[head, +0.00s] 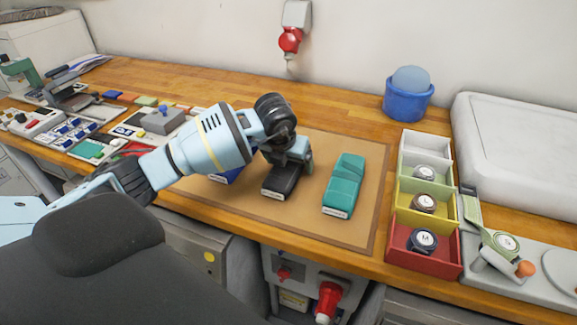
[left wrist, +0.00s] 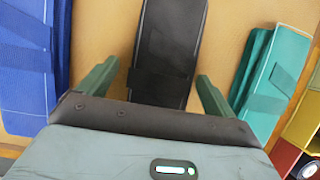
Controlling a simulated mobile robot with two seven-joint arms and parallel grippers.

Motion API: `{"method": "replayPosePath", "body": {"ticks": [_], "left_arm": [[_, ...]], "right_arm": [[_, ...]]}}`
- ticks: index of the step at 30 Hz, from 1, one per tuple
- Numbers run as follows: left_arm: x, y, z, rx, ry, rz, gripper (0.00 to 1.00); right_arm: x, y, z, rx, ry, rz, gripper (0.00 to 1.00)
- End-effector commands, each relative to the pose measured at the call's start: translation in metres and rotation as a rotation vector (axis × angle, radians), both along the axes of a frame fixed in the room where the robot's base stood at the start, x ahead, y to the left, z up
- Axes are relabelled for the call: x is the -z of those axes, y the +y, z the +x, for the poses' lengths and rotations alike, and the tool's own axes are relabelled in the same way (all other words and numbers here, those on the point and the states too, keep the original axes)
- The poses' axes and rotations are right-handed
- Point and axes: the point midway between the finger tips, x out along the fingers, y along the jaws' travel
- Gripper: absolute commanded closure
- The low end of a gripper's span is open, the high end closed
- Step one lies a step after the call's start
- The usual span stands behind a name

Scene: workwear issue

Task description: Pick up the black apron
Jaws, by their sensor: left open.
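The black apron (head: 281,183) lies folded on the tan mat (head: 312,221), between a blue folded apron (head: 227,176) and a teal folded apron (head: 344,184). My left gripper (head: 289,162) is over the far part of the black apron in the head view. In the left wrist view the black apron (left wrist: 170,45) lies between and beyond the two green fingers of my left gripper (left wrist: 157,82), which are spread apart and empty. The arm hides much of the blue apron in the head view. My right gripper is not in view.
Right of the mat stand open bins, white, yellow and red (head: 436,263), holding rolled items. A blue tub (head: 407,101) stands behind them. A green-taped dispenser (head: 500,247) is at far right. Small parts and devices crowd the left bench.

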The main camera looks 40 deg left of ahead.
Motion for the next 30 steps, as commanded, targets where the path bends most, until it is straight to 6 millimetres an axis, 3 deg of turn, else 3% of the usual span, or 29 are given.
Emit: {"method": "replayPosePath", "body": {"ticks": [8,21,30], "left_arm": [[0.0024,0.0004,0.0012,0.000,-0.001,0.000,0.09],[0.0012,0.0003,0.0014,-0.001,-0.003,-0.001,0.63],[-0.0016,0.0004,0.0017,-0.001,-0.004,0.000,0.63]], "right_arm": [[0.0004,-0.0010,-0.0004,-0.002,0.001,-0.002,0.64],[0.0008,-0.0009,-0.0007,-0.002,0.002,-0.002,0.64],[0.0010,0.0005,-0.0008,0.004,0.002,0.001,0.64]]}}
